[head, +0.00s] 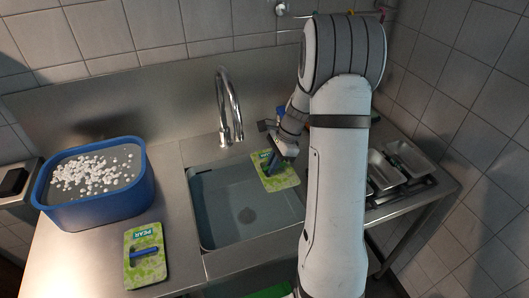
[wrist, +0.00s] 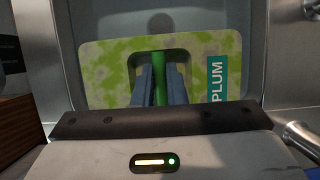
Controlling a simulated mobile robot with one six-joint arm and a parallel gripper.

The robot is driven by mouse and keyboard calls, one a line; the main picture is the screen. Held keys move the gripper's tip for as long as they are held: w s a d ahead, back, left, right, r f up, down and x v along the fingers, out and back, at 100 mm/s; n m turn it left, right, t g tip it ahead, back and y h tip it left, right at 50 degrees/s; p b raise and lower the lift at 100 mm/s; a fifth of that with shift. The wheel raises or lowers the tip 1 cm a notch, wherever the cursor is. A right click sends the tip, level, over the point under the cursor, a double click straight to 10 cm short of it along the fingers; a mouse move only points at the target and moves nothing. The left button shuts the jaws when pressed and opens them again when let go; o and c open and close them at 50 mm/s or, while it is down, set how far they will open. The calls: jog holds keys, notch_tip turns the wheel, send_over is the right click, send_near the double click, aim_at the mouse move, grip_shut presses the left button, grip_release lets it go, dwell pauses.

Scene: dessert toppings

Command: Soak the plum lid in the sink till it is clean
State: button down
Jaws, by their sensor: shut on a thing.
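The plum lid (head: 284,180) is a flat green and yellowish patterned board. In the wrist view the plum lid (wrist: 115,70) shows a teal PLUM label and an upright green handle (wrist: 160,80). My gripper (head: 272,164) is shut on this handle, with one blue-grey finger on each side of it. The lid is over the right back part of the sink (head: 203,215), tilted in the head view. The sink looks bluish, with a drain at the bottom; I cannot tell the water level, or whether the lid's blotches are dirt or print.
A chrome tap (head: 230,105) arches at the sink's back. A blue tub (head: 100,208) of white bits stands left. A lid labelled PEAR (head: 146,268) lies on the counter in front of it. Metal trays (head: 408,160) are at right, partly behind my arm.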

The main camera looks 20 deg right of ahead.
jog(key=shift+w+f, duration=0.15)
notch_tip(320, 180, down, 3)
jog(key=b, duration=0.2)
jog(key=shift+b, duration=0.4)
jog(key=shift+f+b, duration=5.4)
jog(key=shift+f, duration=2.85)
jog(key=c, duration=1.4)
grip_release()
notch_tip(320, 180, up, 16)
jog(key=p, duration=1.2)
